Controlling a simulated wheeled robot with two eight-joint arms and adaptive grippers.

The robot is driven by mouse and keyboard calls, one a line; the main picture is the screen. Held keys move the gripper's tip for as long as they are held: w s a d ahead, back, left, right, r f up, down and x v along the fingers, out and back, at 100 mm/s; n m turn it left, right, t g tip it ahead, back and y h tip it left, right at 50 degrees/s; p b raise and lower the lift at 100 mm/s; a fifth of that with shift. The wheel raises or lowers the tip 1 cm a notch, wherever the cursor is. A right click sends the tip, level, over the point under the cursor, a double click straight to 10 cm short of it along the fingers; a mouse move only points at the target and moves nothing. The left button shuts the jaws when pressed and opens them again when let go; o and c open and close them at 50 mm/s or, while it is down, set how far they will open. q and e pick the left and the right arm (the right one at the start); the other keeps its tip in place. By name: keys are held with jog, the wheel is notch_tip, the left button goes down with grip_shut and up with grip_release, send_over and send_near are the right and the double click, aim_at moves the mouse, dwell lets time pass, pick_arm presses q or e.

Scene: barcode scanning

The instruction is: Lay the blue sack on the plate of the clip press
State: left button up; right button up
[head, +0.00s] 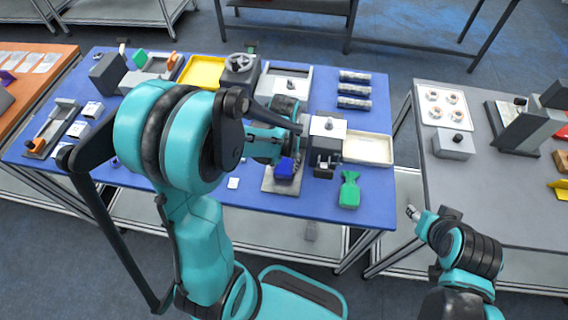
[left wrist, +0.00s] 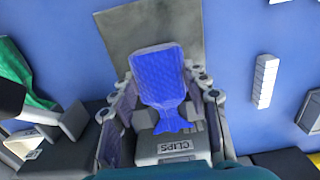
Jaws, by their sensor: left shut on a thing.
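The blue sack (head: 285,168) is in my left gripper (head: 284,158), low over the grey plate (head: 269,186) on the blue table. In the left wrist view the sack (left wrist: 158,75) sits between the two fingers of the left gripper (left wrist: 166,95), which is shut on it. Its forked end points to a grey block labelled CLIPS (left wrist: 172,148). The sack covers part of the plate (left wrist: 150,28); whether it touches the plate cannot be told. My arm hides much of the area behind. My right gripper (head: 413,213) is beside the grey table, too small to read.
A green sack (head: 349,190) lies to the right of the plate, near a dark device (head: 326,162). A cream tray (head: 368,149) and several dark cylinders (head: 353,89) are farther back. A small white block (head: 233,183) lies left of the plate. The table's front right is mostly clear.

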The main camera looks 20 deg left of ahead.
aim_at(284, 165)
pick_arm(q)
jog(key=shift+f, duration=0.15)
jog(key=o, duration=1.3)
jog(key=shift+r, duration=0.2)
notch_tip(284, 165, up, 11)
jog(key=p, duration=0.3)
jog(key=s+d+r+m+t, duration=0.3)
jog(key=s+r+t, duration=0.4)
jog(key=s, duration=0.1)
